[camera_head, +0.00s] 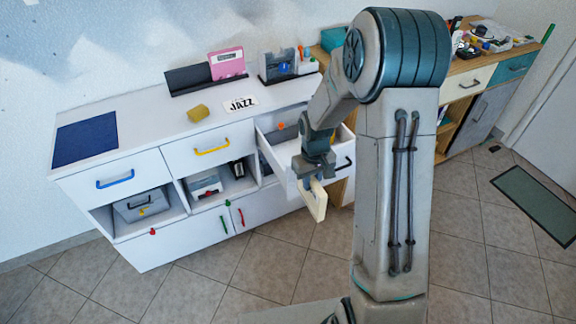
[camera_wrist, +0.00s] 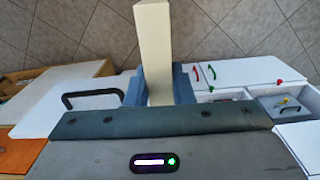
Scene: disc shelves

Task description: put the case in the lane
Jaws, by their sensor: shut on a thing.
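A cream, thin case (camera_head: 318,202) is held in my gripper (camera_head: 309,178), low in front of the open white drawer. In the wrist view the case (camera_wrist: 153,38) sticks out from between the two blue fingers of my gripper (camera_wrist: 159,88). A dark rack (camera_head: 188,80) stands at the back of the white counter, with a pink case (camera_head: 227,63) upright at its right end. The rack's left part looks empty. A white JAZZ label (camera_head: 240,104) lies in front of it. I cannot make out separate lanes.
The open drawer (camera_head: 284,162) juts out beside my gripper; its black handle (camera_wrist: 90,97) shows in the wrist view. A yellow block (camera_head: 198,113), a blue mat (camera_head: 86,138) and a grey organiser (camera_head: 282,66) are on the counter (camera_head: 150,124). Tiled floor (camera_head: 285,262) in front is clear.

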